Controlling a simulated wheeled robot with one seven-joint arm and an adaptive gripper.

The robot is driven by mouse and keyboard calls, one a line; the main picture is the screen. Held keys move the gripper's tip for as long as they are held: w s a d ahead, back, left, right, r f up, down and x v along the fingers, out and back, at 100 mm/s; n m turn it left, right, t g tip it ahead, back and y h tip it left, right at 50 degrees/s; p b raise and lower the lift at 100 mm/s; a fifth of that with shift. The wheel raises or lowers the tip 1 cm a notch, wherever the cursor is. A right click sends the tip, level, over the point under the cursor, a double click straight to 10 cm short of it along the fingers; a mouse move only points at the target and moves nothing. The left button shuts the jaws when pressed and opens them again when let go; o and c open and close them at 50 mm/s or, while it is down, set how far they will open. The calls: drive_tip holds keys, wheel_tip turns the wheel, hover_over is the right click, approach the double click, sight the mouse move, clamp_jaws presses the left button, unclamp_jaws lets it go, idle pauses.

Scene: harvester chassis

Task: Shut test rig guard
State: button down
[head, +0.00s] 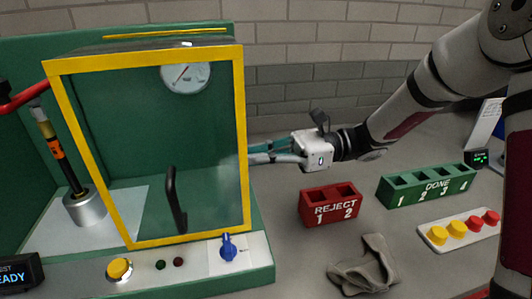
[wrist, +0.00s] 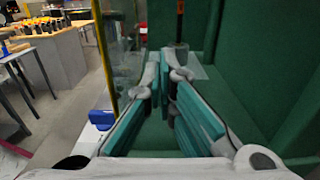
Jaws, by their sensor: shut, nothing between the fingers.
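The test rig guard (head: 205,115) is a clear panel in a yellow frame with a black handle (head: 174,200). It stands in front of the green rig (head: 150,32), and its left edge slants. In the wrist view the guard's yellow edge (wrist: 103,50) is left of my fingers, with green rig walls to the right. It appears to stand open, though its exact angle is hard to tell. My gripper (head: 252,158) is shut and empty at the frame's right edge. Its tips (wrist: 165,75) seem to reach behind that edge; contact is unclear.
A gauge (head: 186,77) shows through the panel. A cylinder with an orange band (head: 56,148) stands left. A blue knob (head: 228,247) and yellow button (head: 119,269) sit on the front ledge.

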drive_tip(key=p+x, duration=0.5)
drive_tip(key=x, duration=1.7)
drive_tip(key=shift+s+a, duration=0.1)
drive_tip(key=shift+a, duration=0.1)
